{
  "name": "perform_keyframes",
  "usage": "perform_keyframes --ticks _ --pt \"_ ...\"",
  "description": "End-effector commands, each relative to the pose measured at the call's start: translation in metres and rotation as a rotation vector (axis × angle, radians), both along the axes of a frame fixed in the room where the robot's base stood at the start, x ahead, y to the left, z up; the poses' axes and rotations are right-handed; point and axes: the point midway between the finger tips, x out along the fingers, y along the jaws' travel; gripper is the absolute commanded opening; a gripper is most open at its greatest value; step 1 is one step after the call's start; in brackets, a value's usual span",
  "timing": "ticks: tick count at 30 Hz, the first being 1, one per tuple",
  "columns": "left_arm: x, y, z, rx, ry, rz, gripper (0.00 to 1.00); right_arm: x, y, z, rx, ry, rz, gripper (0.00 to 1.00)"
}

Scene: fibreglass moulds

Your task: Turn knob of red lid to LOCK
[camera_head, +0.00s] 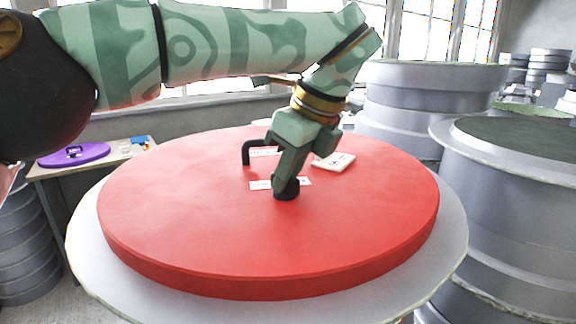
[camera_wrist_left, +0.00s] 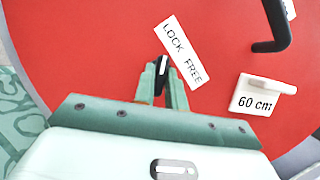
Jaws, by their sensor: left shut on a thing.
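The large round red lid (camera_head: 190,220) lies on a pale round mould (camera_head: 82,225). Its small black knob (camera_head: 287,190) is mostly hidden by my left gripper (camera_head: 288,182), which comes down on it. In the left wrist view the knob (camera_wrist_left: 162,75) shows between the fingertips, with a white mark on its top. My left gripper is shut on the knob. The white LOCK FREE label (camera_wrist_left: 182,52) lies beside it; the mark runs towards the LOCK end, but its exact setting is hard to tell. My right gripper is not in view.
A black bent handle (camera_head: 246,153) rises from the lid behind the knob. A white 60 cm block (camera_head: 335,161) lies near it. Grey moulds (camera_head: 500,190) stand close on the right. A purple lid (camera_head: 72,157) rests on a table at the left.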

Motion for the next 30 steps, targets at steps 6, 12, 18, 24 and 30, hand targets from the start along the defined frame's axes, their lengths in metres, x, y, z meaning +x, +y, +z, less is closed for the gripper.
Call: perform_keyframes --ticks 6,12,18,24,30 --pt "0.0003 0.0001 0.0007 -0.002 -0.001 0.027 0.0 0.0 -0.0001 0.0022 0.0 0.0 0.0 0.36" --pt "0.0003 0.0001 0.0005 -0.001 0.0 0.029 0.0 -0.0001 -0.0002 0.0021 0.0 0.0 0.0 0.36" --pt "0.0003 0.0 0.0004 -0.001 0.0 0.029 0.27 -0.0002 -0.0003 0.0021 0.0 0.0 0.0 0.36" --pt "0.0002 0.0 0.0002 -0.001 0.0 0.028 0.35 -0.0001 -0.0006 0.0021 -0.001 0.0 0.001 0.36" --pt "-0.0008 -0.002 0.0057 0.0 -0.002 0.027 0.35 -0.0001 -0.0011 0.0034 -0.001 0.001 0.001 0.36"
